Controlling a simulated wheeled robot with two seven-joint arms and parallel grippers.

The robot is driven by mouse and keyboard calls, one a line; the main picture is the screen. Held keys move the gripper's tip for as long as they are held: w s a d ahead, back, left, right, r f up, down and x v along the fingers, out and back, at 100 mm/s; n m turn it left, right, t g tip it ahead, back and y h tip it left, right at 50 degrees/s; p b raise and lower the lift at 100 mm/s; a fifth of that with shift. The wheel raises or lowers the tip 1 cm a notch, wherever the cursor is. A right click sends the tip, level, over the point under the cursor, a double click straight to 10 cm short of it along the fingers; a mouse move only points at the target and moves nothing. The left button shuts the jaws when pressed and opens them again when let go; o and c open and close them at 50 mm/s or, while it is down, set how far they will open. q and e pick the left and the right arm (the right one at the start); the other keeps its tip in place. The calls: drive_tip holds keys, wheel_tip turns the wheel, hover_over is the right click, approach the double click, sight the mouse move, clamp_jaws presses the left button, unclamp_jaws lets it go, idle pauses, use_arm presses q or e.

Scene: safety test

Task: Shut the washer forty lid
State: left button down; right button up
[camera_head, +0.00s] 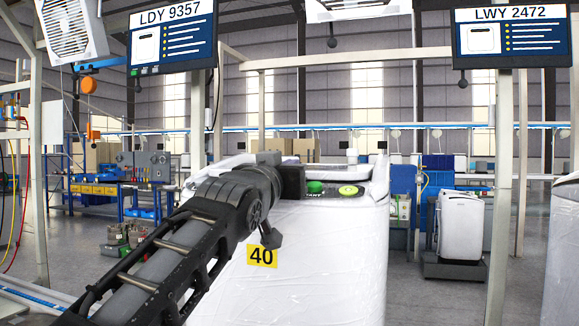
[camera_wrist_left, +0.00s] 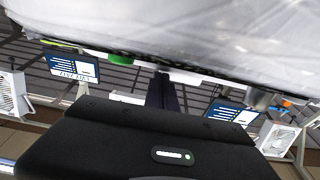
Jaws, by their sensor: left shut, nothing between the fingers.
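Washer forty (camera_head: 325,255) stands in the middle of the head view, a white wrapped machine with a yellow "40" label (camera_head: 262,257). Its top panel has a green button (camera_head: 315,187) and a yellow-green one (camera_head: 348,190). White surfaces show behind the panel; I cannot tell which is the lid or how far it is open. My left arm reaches from the lower left across the washer's top. My left gripper (camera_head: 292,181) is at the panel's left; its fingertips are hidden there. In the wrist view the left gripper (camera_wrist_left: 163,90) is shut and empty, near the pale wrapped surface (camera_wrist_left: 200,30). My right gripper is out of view.
Two hanging screens, LDY 9357 (camera_head: 172,36) and LWY 2472 (camera_head: 511,37), flank the washer overhead. A post (camera_head: 499,160) stands at the right. Another white machine (camera_head: 461,225) is on a dark base. A blue workbench (camera_head: 140,195) is at the left.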

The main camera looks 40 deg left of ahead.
use_arm(q)
drive_tip(key=r+p, duration=0.1)
drive_tip(key=r, duration=0.1)
drive_tip(key=r+p, duration=0.1)
drive_tip(key=p, duration=0.1)
drive_tip(key=shift+w+a+r, duration=0.15)
drive_tip(key=shift+w+r, duration=0.05)
drive_tip(key=shift+r, duration=0.15)
drive_tip(key=f+b+v, duration=0.1)
drive_tip(key=b+v, duration=0.2)
drive_tip(key=v, duration=0.7)
drive_tip(key=shift+f+b, duration=0.25)
drive_tip(key=shift+b, duration=0.15)
